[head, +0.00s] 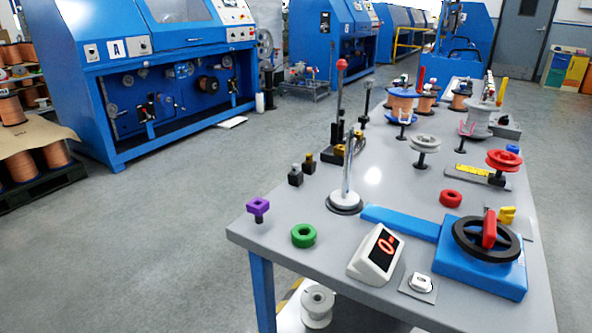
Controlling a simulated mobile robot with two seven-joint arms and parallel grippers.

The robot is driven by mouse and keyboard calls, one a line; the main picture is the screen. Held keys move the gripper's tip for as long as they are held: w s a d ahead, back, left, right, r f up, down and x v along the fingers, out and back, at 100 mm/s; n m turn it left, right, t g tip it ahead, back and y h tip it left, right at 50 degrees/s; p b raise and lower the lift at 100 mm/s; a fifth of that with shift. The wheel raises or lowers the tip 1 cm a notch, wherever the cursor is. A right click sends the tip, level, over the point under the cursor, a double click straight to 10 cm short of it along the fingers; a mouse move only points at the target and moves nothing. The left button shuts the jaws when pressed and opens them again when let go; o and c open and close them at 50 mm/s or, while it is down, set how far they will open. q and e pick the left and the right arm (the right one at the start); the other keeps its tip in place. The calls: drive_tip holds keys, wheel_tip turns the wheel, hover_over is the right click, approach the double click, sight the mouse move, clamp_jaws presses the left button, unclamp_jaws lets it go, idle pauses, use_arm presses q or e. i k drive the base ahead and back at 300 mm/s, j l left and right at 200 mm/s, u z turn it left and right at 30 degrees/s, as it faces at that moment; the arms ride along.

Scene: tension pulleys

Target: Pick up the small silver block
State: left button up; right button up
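Two small blocks stand side by side near the table's left edge in the head view. The nearer one is a dark block with a small silver-grey top (296,169), which looks like the small silver block. The one just behind it is a black block with a brass-coloured top (309,159). A small whitish piece (420,281) lies on a grey square plate at the front of the table. Neither of my grippers shows in this view.
Spools stand farther back. Open floor lies left.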

sight(295, 168)
drive_tip(key=z, duration=0.95)
drive_tip(key=j+z, duration=0.6)
drive_tip(key=z, duration=0.15)
drive_tip(key=j+z, duration=0.4)
drive_tip(key=k+j+z, duration=0.25)
drive_tip(key=j, duration=0.2)
drive_tip(key=k+j+z, duration=0.25)
drive_tip(key=j, duration=0.15)
